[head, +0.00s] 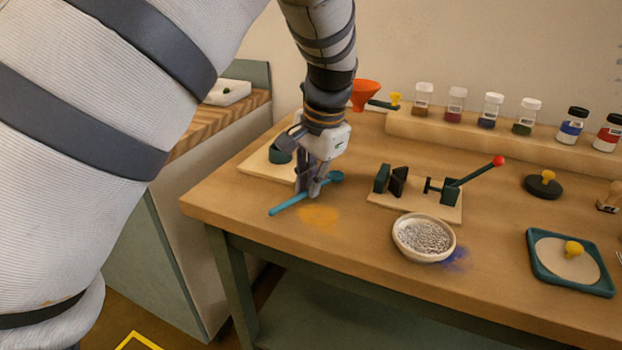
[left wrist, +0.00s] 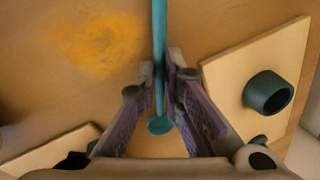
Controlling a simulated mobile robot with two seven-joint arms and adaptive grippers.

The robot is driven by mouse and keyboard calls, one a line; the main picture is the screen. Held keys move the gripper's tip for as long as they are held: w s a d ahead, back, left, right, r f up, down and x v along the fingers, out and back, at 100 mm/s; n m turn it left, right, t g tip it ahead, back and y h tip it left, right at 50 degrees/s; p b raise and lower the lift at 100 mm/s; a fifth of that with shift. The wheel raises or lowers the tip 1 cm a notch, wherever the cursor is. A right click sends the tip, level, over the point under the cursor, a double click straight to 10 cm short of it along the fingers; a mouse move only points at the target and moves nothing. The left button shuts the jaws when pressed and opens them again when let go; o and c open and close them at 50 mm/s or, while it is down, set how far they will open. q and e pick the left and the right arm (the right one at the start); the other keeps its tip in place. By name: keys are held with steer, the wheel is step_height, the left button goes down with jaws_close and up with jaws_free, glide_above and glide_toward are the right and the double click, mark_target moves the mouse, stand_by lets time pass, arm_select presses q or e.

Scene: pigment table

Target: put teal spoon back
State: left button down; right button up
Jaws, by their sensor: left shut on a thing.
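The teal spoon (head: 288,204) is near the left end of the wooden table, beside an orange-yellow stain. My left gripper (head: 308,188) points down and is shut on the spoon's handle. In the left wrist view the spoon (left wrist: 159,40) runs up between the fingers (left wrist: 161,85), its round end just below the fingertips. I cannot tell whether the spoon touches the table. A dark teal round cup (head: 280,155) stands on a pale board (head: 255,169) behind the gripper. The cup (left wrist: 268,92) shows empty in the left wrist view, right of the spoon. My right gripper is out of view.
A lever press (head: 448,196) with a red knob stands on a board to the right. A white bowl (head: 424,240) of grey grains is near the front edge. Several jars line a raised shelf (head: 470,133) behind. An orange funnel (head: 366,94) stands behind my wrist.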

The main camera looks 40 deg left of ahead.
arm_select(q)
steer(key=shift+f, duration=0.2)
steer(key=c, duration=1.6)
jaws_free()
steer(key=shift+c, duration=0.2)
step_height(320, 180, up, 12)
steer(key=d, duration=0.2)
steer(key=shift+s+d+f, duration=0.15)
steer(key=shift+s, duration=0.05)
